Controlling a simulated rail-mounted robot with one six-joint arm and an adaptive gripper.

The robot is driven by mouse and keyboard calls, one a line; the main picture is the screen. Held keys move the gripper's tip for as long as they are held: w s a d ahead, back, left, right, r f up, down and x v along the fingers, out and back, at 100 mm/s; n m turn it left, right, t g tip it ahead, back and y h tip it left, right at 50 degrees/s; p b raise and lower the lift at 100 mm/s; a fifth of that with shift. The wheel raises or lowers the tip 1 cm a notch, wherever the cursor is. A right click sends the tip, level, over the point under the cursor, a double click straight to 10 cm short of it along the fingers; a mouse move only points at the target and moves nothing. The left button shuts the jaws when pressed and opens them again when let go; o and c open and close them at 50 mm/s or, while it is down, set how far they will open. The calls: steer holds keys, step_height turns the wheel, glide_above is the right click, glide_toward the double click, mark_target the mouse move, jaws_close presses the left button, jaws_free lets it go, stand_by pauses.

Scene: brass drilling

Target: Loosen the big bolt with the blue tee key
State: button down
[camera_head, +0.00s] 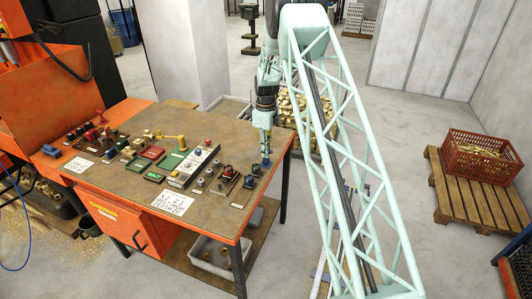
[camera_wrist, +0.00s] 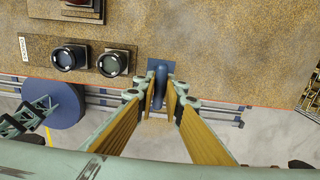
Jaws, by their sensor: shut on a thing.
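My gripper (camera_head: 266,135) points down over the right end of the workbench, near its edge. In the wrist view its yellow-padded fingers (camera_wrist: 158,92) are closed on both sides of the dark blue tee key (camera_wrist: 158,75). The key stands out between the fingertips, in front of a flat blue patch on the bench edge. In the head view the key shows as a small blue shape (camera_head: 266,163) under the fingertips. The big bolt cannot be made out for certain; the key's lower end is hidden.
The brown bench top (camera_head: 130,185) carries several small fixtures, a grey panel (camera_head: 193,166) with coloured buttons and white paper sheets (camera_head: 172,205). Two dark round fittings (camera_wrist: 90,60) sit left of the fingers. A crate of brass parts (camera_head: 290,108) stands behind; a red crate (camera_head: 475,157) rests on a pallet.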

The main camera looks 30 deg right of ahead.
steer(key=shift+r+p, duration=0.55)
steer(key=shift+r, duration=1.75)
steer(key=shift+a, duration=0.1)
